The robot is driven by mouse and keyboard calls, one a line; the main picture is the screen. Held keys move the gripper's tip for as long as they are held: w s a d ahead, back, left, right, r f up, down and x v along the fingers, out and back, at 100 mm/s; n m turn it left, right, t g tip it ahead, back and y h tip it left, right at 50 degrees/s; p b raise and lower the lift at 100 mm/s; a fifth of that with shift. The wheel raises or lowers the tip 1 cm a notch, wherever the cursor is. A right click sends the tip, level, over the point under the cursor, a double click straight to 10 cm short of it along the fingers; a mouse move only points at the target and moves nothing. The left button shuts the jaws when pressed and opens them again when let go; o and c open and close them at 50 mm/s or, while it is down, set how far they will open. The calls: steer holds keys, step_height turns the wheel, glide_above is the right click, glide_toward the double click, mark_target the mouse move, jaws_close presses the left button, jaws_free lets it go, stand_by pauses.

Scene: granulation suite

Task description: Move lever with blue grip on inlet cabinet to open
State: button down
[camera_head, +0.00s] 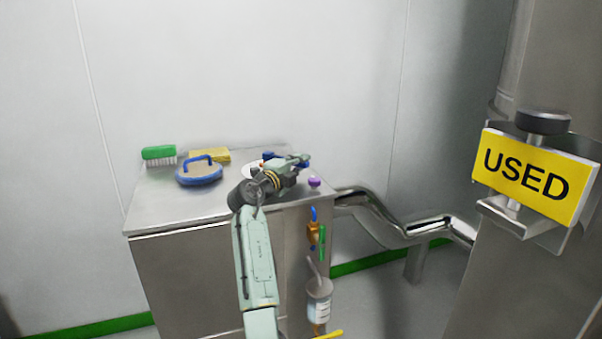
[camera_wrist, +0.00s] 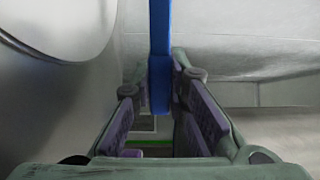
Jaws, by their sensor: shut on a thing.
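My gripper (camera_head: 298,162) is above the right part of the steel cabinet's top (camera_head: 165,205). In the wrist view my gripper (camera_wrist: 162,98) has its two purple-padded fingers on either side of a blue grip (camera_wrist: 160,60), and it is shut on this grip. The blue grip runs from the top edge of the wrist view down between the fingers. In the head view, bits of blue (camera_head: 268,156) show beside my gripper, but the gripper hides most of the lever. The lever's pivot cannot be seen.
A green brush (camera_head: 159,153), a blue-handled round tool (camera_head: 200,175) and a yellow pad (camera_head: 210,155) lie at the left on the top. A bent steel pipe (camera_head: 400,232) and a yellow USED sign (camera_head: 528,177) are further right.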

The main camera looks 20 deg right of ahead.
steer(key=shift+a, duration=0.1)
steer(key=c, duration=1.6)
jaws_free()
steer(key=shift+s, duration=0.1)
steer(key=shift+o, duration=0.2)
steer(key=v, duration=1.2)
